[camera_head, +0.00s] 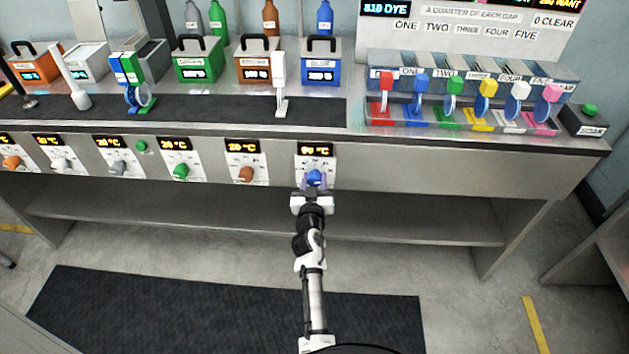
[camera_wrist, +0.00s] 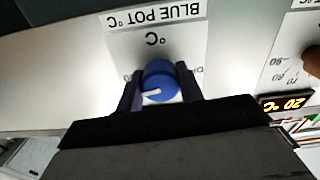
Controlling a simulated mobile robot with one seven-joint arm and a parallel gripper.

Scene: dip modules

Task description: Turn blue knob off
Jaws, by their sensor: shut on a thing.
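The blue knob (camera_head: 315,177) sits on a white panel on the front of the bench, under a small lit display (camera_head: 316,149) that seems to read 90 °C. My gripper (camera_head: 314,186) is at the knob, with a finger on either side of it. In the wrist view the blue knob (camera_wrist: 160,82) with its white pointer line lies between the two dark fingers of my gripper (camera_wrist: 160,88). The pointer aims toward the left in that view. The label above the knob reads BLUE POT °C, upside down. The fingers partly hide the dial marks.
A brown knob (camera_head: 246,174) and a green knob (camera_head: 181,171) are on panels to the left, with more knobs beyond. The blue pot (camera_head: 320,71) stands on the bench above. A rack of coloured dippers (camera_head: 455,115) stands at the right. An open shelf (camera_head: 400,222) lies below.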

